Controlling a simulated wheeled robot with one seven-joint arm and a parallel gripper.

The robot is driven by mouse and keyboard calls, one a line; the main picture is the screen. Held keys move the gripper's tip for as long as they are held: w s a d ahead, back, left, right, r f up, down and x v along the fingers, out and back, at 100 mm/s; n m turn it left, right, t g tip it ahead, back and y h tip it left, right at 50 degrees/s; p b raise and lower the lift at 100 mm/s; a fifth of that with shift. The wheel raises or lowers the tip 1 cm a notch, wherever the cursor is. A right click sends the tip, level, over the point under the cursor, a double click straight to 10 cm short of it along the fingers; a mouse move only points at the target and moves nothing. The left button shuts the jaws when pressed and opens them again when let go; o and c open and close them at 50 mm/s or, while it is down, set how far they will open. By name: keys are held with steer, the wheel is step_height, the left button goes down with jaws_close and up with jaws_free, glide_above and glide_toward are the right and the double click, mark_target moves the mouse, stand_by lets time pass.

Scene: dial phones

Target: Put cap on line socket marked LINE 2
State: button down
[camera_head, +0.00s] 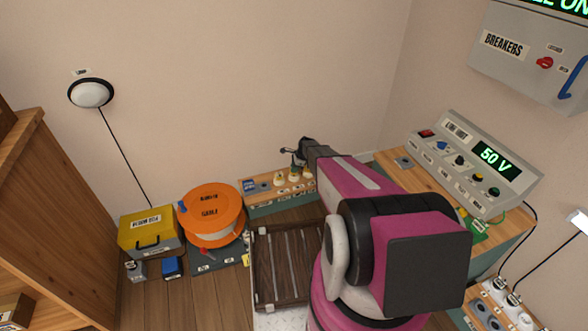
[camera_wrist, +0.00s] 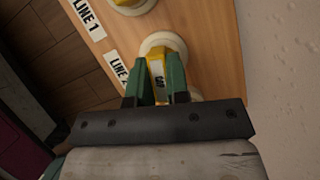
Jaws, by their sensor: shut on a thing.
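In the wrist view, my gripper (camera_wrist: 160,75) has green fingers shut on a yellow cap (camera_wrist: 156,55), which shows a pale face with a dark mark between the fingers. The cap lies in front of a cream round socket (camera_wrist: 176,42) beside the label LINE 2 (camera_wrist: 117,68). It overlaps the socket's ring; I cannot tell whether it is seated or just above it. The fingers hide part of the socket and the label's end. In the head view, my gripper (camera_head: 299,154) is over the low wooden bench at the back wall, with the cap too small to make out.
The label LINE 1 (camera_wrist: 88,17) stands beside another cream socket (camera_wrist: 146,7) with yellow on it. The low bench (camera_head: 262,196) bears several sockets. An orange reel (camera_head: 211,205) and yellow box (camera_head: 148,230) stand left. A control panel (camera_head: 470,160) stands right.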

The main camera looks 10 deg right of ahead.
steer(key=shift+f, duration=0.55)
steer(key=c, duration=1)
jaws_free()
steer(key=c, duration=0.3)
steer(key=shift+c, duration=0.2)
steer(key=shift+r, duration=3.8)
